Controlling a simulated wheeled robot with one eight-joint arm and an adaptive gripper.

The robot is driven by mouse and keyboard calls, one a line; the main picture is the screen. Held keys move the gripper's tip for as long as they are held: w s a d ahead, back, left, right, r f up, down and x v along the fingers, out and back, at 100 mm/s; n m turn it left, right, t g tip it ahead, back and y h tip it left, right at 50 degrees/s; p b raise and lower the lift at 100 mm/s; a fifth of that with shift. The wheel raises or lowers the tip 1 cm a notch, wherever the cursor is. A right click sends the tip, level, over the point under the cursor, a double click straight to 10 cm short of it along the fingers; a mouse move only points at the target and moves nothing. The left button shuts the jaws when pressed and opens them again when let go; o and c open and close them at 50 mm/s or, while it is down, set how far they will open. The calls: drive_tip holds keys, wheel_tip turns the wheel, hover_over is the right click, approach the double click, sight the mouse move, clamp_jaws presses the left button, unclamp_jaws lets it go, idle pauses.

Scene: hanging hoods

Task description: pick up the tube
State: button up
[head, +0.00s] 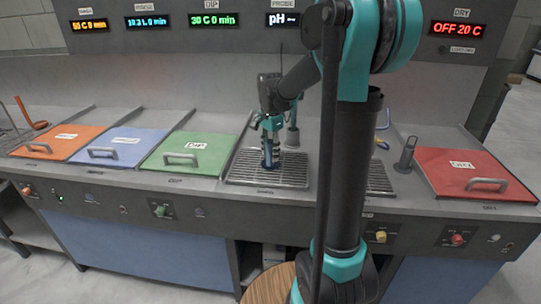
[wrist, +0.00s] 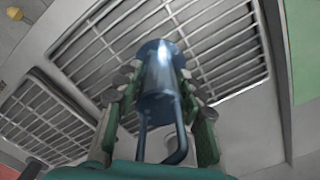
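The tube is a dark blue cylinder with a bent wire handle. In the wrist view the tube (wrist: 160,85) lies between the two finger pads, its handle loop towards my palm. In the head view the tube (head: 269,160) is upright over the left metal grate (head: 240,178). My gripper (wrist: 162,92) points down and its fingers press against both sides of the tube; in the head view my gripper (head: 270,143) is above the grate. I cannot tell whether the tube's bottom touches the grate.
Orange (head: 62,142), blue (head: 117,147) and green (head: 190,152) lids with handles lie to the left. A red lid (head: 478,175) lies at the right. A dark grey cylinder (head: 406,155) stands near the right grate (head: 380,178). The control panel wall (head: 225,40) rises behind.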

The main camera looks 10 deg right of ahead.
clamp_jaws()
drive_tip(key=shift+r, duration=0.1)
